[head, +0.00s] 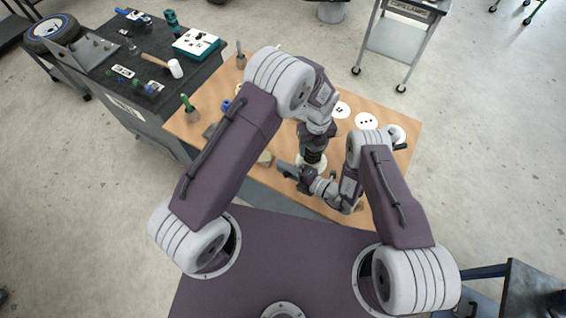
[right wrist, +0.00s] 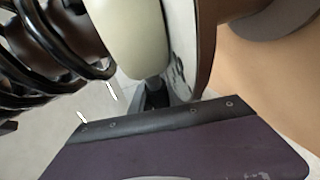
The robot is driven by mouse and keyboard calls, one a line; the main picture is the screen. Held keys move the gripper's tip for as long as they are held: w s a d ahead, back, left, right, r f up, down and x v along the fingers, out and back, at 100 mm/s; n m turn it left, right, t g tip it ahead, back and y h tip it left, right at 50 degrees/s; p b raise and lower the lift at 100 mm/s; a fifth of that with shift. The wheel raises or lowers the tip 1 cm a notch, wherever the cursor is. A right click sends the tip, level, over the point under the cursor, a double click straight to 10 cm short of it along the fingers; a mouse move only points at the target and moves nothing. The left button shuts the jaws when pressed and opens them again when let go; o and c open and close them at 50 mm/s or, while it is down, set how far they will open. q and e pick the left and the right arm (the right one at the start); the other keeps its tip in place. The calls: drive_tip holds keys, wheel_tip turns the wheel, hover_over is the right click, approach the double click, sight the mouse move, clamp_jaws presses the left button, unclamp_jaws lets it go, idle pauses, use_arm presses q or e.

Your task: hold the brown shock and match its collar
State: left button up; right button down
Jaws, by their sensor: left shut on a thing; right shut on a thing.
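The brown shock (head: 313,156) is a small dark shape below my left gripper (head: 315,138) in the head view, standing roughly upright over a white disc. My left gripper is shut on its upper part. In the right wrist view its black coil spring and brown body (right wrist: 55,40) fill the upper left, with a smooth cream part (right wrist: 130,38) beside them. My right gripper (head: 300,172) comes from the right, low against the shock, and is shut on it. The jaws hide the exact contact, and I cannot make out the collar's marking.
White cards with black dots (head: 366,121) lie on the wooden table (head: 215,95). A green-handled tool (head: 188,105) stands at its left. A dark bench (head: 110,75) with a mallet (head: 172,68) and a teal-sided box (head: 196,43) is further left. A grey cart (head: 395,40) stands behind.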

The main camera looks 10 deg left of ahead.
drive_tip(key=shift+s+d+n+g+y, duration=0.35)
drive_tip(key=shift+s+n+g, duration=0.25)
drive_tip(key=shift+g, duration=0.25)
drive_tip(key=shift+s+d+n+g+y, duration=0.25)
drive_tip(key=shift+s+d+n+g, duration=0.1)
drive_tip(key=shift+n+g, duration=0.45)
drive_tip(key=c, duration=1.3)
unclamp_jaws()
drive_tip(key=v, duration=1.2)
use_arm(q)
drive_tip(key=o, duration=1.6)
